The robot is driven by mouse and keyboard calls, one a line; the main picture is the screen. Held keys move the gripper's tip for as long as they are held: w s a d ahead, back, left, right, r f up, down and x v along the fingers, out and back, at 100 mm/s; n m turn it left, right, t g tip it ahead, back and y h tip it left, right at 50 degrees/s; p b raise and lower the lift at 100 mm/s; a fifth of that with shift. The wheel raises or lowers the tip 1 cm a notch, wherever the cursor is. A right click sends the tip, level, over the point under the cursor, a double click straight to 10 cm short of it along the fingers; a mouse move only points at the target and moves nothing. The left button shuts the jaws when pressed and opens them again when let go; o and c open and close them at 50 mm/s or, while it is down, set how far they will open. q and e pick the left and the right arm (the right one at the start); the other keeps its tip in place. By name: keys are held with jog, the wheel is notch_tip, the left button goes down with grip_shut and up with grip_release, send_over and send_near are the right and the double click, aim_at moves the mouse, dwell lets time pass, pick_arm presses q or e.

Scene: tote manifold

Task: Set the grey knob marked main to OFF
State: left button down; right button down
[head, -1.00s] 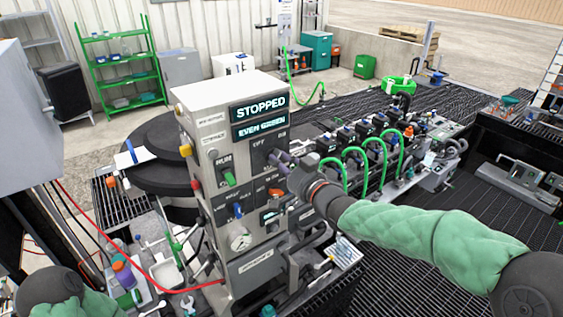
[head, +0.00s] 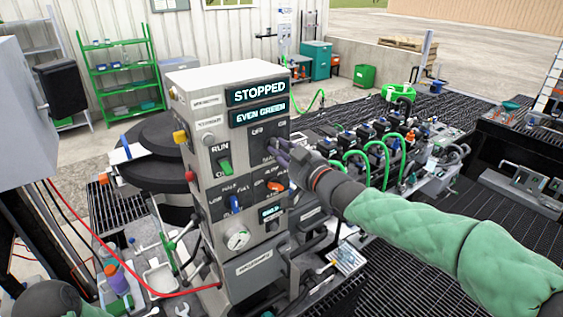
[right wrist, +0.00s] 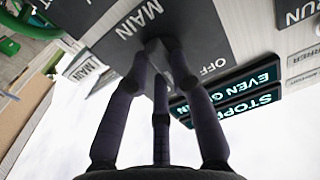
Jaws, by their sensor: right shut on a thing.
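The grey control box (head: 190,100) stands in the middle of the head view, with a dark plate on its front. In the right wrist view this plate (right wrist: 115,45) bears the words MAIN and OFF. The grey main knob (right wrist: 153,44) sits on the plate between the fingertips of my right gripper (head: 272,150). These long dark fingers are shut on the knob, and they hide most of it. I cannot tell which way the knob points. The display (head: 258,92) reads STOPPED, with EVEN GREEN below it. My left gripper is out of view.
A green RUN switch (head: 224,166), a blue knob (head: 235,203), an orange knob (head: 276,186) and a gauge (head: 237,238) share the box front near my right gripper. A red hose (head: 150,289) runs at lower left. Green hoses (head: 355,160) stand to the right.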

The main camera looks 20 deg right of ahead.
jog(key=n+b, duration=0.2)
jog(key=n, duration=0.1)
jog(key=shift+n, duration=0.4)
jog(key=shift+r+n+b, duration=0.15)
jog(key=shift+n+b, duration=1.1)
jog(key=shift+n, duration=0.65)
jog(key=c, duration=1.1)
grip_release()
jog(key=shift+o, duration=0.2)
jog(key=shift+a, duration=0.1)
jog(key=v, duration=1.2)
